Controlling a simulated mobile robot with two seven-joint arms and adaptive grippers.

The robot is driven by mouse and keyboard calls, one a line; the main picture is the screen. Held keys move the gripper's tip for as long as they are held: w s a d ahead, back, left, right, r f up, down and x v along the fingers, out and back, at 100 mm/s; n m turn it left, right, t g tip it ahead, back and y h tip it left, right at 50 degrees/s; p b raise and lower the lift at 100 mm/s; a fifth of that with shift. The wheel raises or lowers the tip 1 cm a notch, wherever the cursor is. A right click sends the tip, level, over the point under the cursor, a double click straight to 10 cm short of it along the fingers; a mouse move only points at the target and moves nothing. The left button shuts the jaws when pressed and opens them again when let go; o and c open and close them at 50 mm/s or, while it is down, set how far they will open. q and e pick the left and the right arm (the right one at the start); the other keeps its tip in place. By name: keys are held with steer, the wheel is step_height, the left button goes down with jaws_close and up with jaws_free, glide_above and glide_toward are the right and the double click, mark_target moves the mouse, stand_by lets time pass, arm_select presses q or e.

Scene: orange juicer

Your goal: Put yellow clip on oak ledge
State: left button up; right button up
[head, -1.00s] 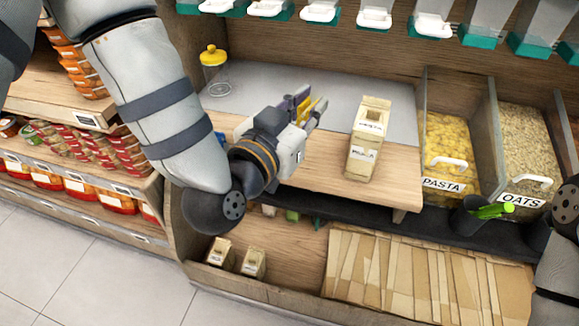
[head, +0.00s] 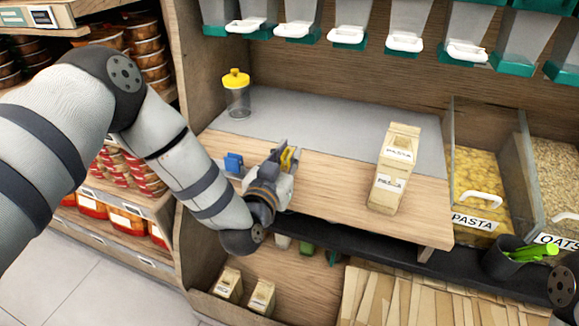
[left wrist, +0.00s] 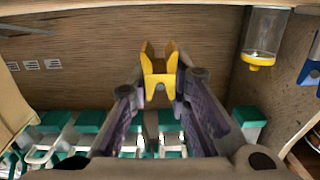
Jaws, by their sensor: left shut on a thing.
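My left gripper (head: 286,158) is shut on the yellow clip (head: 288,159). In the left wrist view the yellow clip (left wrist: 159,80) sits between the two fingertips, its two prongs pointing away from the gripper. The oak ledge (head: 335,190) is the light wood strip along the front of the grey counter. The gripper and clip appear over the ledge's left part; the gap beneath them is hard to judge. My right gripper is out of view.
A blue clip (head: 233,162) is on the ledge's left end, close to my left gripper. A pasta carton (head: 394,168) stands to the right. A yellow-lidded jar (head: 236,95) stands at the back left. The ledge between gripper and carton is clear.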

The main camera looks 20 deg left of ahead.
arm_select(q)
steer(key=shift+s+f, duration=0.1)
steer(key=shift+f, duration=1.45)
steer(key=o, duration=0.7)
steer(key=shift+o, duration=0.2)
steer(key=shift+r, duration=0.1)
steer(key=shift+r, duration=0.1)
